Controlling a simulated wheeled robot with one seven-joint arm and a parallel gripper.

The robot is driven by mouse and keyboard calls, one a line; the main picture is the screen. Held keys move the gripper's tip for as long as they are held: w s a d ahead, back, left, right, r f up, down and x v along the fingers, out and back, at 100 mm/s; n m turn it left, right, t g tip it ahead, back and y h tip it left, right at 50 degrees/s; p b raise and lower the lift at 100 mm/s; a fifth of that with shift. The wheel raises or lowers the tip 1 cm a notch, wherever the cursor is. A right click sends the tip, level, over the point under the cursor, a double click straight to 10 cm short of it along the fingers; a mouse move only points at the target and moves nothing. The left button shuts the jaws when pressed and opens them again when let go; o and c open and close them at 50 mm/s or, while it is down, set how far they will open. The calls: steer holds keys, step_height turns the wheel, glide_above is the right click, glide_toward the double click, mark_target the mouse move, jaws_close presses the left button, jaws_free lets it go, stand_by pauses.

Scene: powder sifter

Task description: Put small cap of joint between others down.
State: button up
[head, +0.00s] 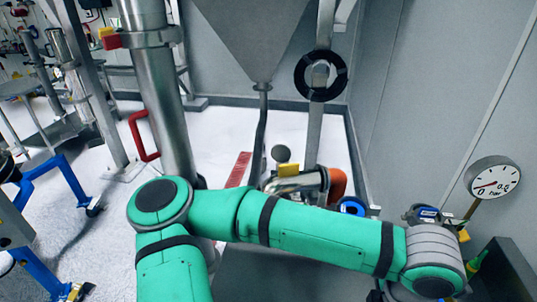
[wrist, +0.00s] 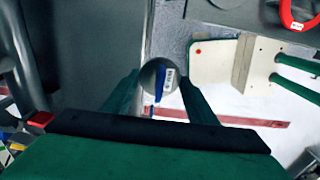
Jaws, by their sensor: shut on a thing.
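My gripper (wrist: 159,84) shows in the wrist view with its two green fingers closed on a small round metal cap. The cap (wrist: 149,76) is grey, with a blue mark and a white barcode label on its face. It sits between the fingertips. In the head view my green arm crosses the lower middle to the right, and I cannot make out the gripper or the held cap there.
In the head view, a pressure gauge (head: 492,178) and a dark box (head: 508,268) stand at the right. A steel column (head: 160,95), a hopper (head: 250,35) and a curved pipe (head: 292,183) stand beyond my arm. The wrist view shows a red strip (wrist: 225,118) on the pale floor.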

steer(key=shift+s+a+r, duration=0.25)
steer(key=shift+s, duration=0.2)
steer(key=shift+s+a+r, duration=0.25)
steer(key=shift+s, duration=0.2)
steer(key=w+d+f, duration=0.2)
steer(key=w+f, duration=0.1)
steer(key=w, duration=0.1)
steer(key=w+d+f, duration=0.2)
steer(key=w+f, duration=0.1)
steer(key=w, duration=0.1)
steer(key=w+d+f, duration=0.2)
steer(key=w+f, duration=0.1)
steer(key=w, duration=0.1)
steer(key=shift+d+f, duration=0.2)
steer(key=shift+f, duration=0.2)
steer(key=f, duration=0.3)
steer(key=shift+w+f, duration=0.2)
step_height(320, 180, up, 11)
steer(key=shift+f, duration=0.2)
steer(key=shift+c, duration=0.6)
steer(key=s+d+r+g+h, duration=0.3)
steer(key=s+d+g, duration=0.1)
steer(key=s, duration=0.5)
steer(key=s+d+r+m+g+h, duration=0.1)
steer(key=s+d+r+g+h, duration=0.2)
steer(key=s+d, duration=0.4)
steer(key=shift+s+d+g+h, duration=0.15)
steer(key=shift+s+g+h, duration=0.15)
steer(key=shift+s+g, duration=0.65)
steer(key=shift+s, duration=0.1)
